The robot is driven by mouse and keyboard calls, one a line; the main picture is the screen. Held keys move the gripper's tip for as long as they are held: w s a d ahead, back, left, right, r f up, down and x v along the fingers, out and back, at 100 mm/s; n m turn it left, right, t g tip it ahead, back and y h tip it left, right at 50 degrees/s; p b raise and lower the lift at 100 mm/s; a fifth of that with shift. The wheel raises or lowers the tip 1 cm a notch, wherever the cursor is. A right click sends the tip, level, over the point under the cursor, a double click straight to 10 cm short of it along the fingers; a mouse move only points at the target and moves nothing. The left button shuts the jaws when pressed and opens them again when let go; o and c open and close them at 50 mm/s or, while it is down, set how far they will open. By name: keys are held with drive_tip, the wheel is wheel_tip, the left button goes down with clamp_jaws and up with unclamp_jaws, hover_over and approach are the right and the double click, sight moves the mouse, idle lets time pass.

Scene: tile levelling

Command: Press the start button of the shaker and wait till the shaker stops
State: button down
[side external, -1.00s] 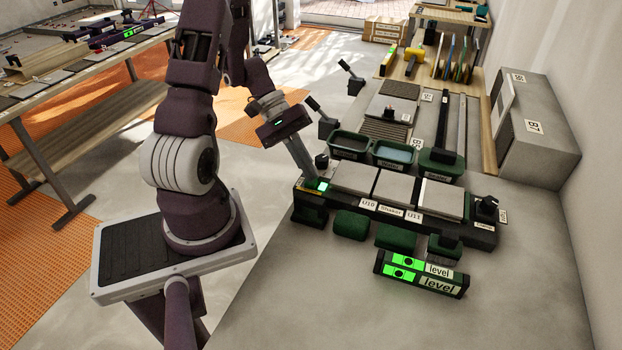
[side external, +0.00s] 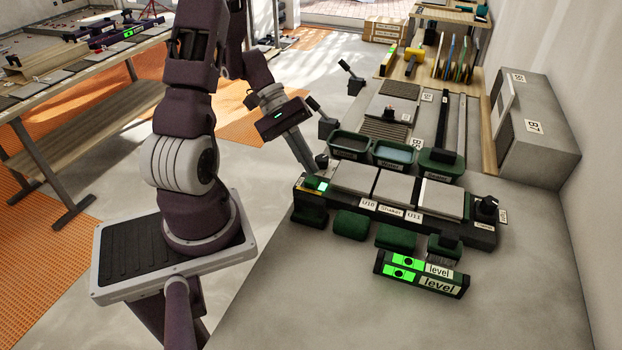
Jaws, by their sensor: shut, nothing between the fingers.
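The shaker (side external: 391,211) is a long dark base on the grey table, with a label on its front edge and grey tiles (side external: 397,189) lying on top. A small light (side external: 322,187) glows pale green at its left end. A black knob (side external: 486,206) stands at its right end. My gripper (side external: 312,170) is shut and empty, pointing down at the shaker's left end, just above and behind the lit spot. The fingertips are small here, and I cannot tell whether they touch anything. The start button itself is not clearly distinguishable from the light.
Dark green trays (side external: 394,154) stand close behind the shaker. Green pads (side external: 351,225) and two green-lit levels (side external: 420,274) lie in front of it. A grey cabinet (side external: 537,126) stands at the right wall. The table's front right is clear.

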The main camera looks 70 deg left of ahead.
sight(309, 178)
drive_tip(key=shift+r, duration=2.55)
drive_tip(key=shift+d+r, duration=0.1)
drive_tip(key=shift+d, duration=0.05)
drive_tip(key=s+d+r+m+t+y, duration=0.1)
drive_tip(key=s+d+r+m+y, duration=0.3)
drive_tip(key=d+r+m, duration=0.2)
drive_tip(key=s+d+r+m+t+y, duration=0.1)
drive_tip(key=s+d+r+m+y, duration=0.3)
drive_tip(key=d+r+m, duration=0.3)
drive_tip(key=shift+s+d+r+y, duration=0.3)
drive_tip(key=shift+s+d+r, duration=0.05)
drive_tip(key=shift+d, duration=0.4)
idle(3.2)
